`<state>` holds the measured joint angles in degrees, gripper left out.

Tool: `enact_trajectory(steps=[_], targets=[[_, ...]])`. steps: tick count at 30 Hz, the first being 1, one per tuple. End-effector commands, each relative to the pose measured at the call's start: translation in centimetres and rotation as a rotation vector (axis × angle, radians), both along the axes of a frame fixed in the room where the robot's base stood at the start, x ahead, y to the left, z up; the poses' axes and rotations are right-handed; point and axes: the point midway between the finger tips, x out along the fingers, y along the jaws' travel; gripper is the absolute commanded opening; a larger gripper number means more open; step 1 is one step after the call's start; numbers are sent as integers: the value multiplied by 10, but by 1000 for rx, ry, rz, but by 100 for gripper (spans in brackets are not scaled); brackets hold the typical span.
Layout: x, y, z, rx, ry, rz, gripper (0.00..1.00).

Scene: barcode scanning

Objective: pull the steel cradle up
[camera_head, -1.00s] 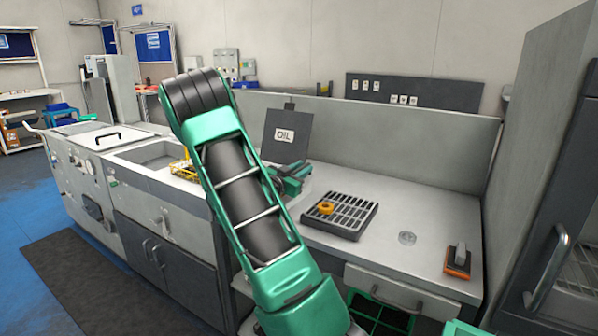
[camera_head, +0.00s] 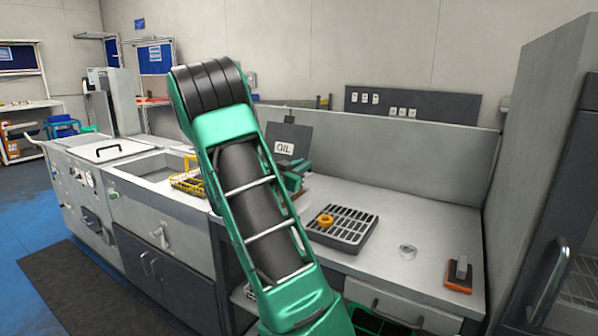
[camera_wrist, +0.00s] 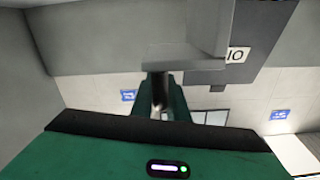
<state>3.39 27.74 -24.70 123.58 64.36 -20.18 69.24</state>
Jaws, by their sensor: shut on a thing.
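In the wrist view my gripper (camera_wrist: 160,103) is shut on a short, narrow metal piece (camera_wrist: 160,78) between its green fingers. A pale grey, blocky shape (camera_wrist: 190,35) lies just beyond the fingertips. I cannot tell whether this is the steel cradle or whether the held piece belongs to it. No steel cradle can be clearly picked out in the head view.
A yellow wire basket (camera_head: 187,181) is at the sink (camera_head: 155,168), left of my arm. An orange-based block (camera_head: 459,275) lies near the bench's right end.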

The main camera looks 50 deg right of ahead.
Motion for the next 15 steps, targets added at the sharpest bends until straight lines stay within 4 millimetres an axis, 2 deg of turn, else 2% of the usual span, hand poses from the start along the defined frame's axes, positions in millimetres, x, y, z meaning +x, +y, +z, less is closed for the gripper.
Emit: enact_trajectory(steps=[2,3,5,15], targets=[[5,1,6,-11,-11,10,0],[5,1,6,-11,-11,11,16],[5,1,6,-10,-11,10,31],[3,2,3,-6,-6,5,31]])
